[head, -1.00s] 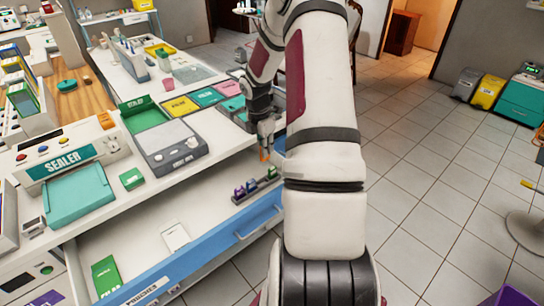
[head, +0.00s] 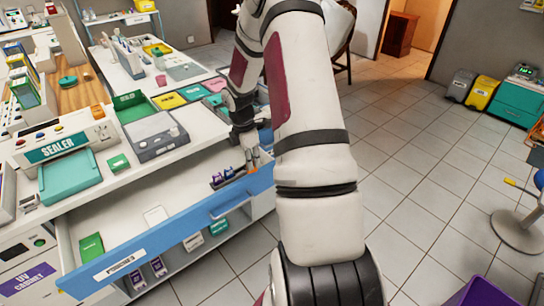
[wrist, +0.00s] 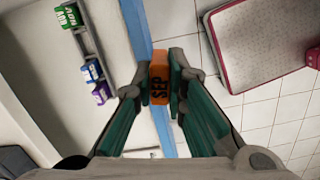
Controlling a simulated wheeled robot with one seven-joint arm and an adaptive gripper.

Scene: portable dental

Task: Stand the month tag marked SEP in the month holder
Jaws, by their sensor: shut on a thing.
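My gripper (wrist: 160,80) is shut on the orange month tag marked SEP (wrist: 160,92), which sits between the two fingertips. In the head view my gripper (head: 250,150) is low over the front of the open drawer, with a bit of the orange tag (head: 252,170) below it. The month holder (wrist: 88,44) is a dark rail inside the drawer, left of the tag in the wrist view and apart from it. It bears green, blue and purple tags. In the head view the holder (head: 236,178) is partly hidden by my gripper.
The drawer's blue front (head: 180,235) runs beneath the held tag in the wrist view. The counter above holds a sealer (head: 65,150) and a grey device (head: 157,136). Tiled floor lies to the right.

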